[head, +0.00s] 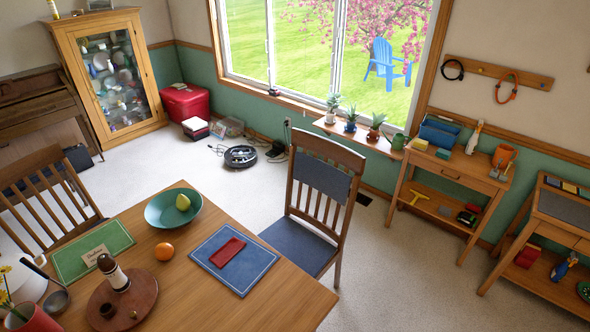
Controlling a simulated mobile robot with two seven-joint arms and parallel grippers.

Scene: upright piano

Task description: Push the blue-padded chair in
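The blue-padded chair (302,245) is wooden with a slatted back, and it stands upright at the far right side of the dining table (265,303). Its back (325,178) faces the window side and carries a blue pad. The blue seat faces the table, and the table's corner hides part of the seat's front and the legs. Floor shows behind the chair. Neither of my grippers shows in the head view.
The table holds a teal bowl, an orange (164,252), a blue placemat and a wooden tray. A second chair (45,190) stands at left. A robot vacuum (240,156) and cables lie on the floor. Side tables (447,185) line the right wall. Carpet at right is clear.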

